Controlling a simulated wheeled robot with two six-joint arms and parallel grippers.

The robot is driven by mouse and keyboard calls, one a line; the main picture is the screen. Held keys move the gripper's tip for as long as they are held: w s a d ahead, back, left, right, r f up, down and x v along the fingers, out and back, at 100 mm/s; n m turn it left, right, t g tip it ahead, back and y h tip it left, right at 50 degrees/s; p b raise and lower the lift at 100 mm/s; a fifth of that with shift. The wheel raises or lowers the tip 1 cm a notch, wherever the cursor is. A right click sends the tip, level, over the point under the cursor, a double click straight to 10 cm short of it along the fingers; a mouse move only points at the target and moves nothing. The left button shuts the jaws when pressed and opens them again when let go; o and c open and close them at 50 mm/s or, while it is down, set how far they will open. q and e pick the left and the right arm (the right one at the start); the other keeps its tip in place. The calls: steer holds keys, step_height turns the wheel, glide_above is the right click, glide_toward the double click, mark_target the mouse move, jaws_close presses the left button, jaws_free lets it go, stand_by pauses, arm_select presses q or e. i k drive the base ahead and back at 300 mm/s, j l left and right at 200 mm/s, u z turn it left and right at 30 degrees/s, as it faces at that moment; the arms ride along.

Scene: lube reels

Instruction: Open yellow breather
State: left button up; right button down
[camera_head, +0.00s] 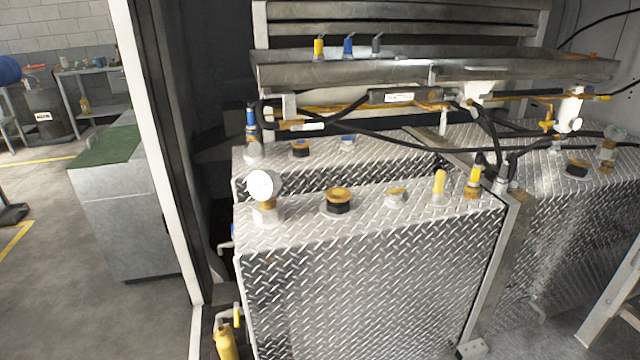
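Several yellow fittings stand on the front diamond-plate tank (350,270). A round yellow-topped cap (338,195) sits on a black neck left of the middle. A low metal fitting with a yellow top (397,193) is to its right. An upright yellow cylinder (439,184) stands farther right, beside a yellow and black fitting (473,182) at the tank's right end. I cannot tell which of these is the yellow breather. Neither of my grippers is in view.
A white round gauge (261,184) stands at the front tank's left corner. Black hoses (370,145) cross above the rear tank. A metal tray (400,70) hangs behind. A white post (160,150) rises at the left, with open floor (60,260) beyond.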

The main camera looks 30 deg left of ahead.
mark_target(395, 193)
steer(key=i+l+u, duration=0.15)
steer(key=u, duration=0.35)
steer(key=i+l+u, duration=0.25)
steer(key=u, duration=0.25)
steer(key=i+l+u, duration=0.15)
steer(key=l+u, duration=0.2)
steer(key=u, duration=0.15)
steer(key=i+l+u, duration=0.1)
steer(key=l+u, duration=0.2)
steer(key=u, duration=0.15)
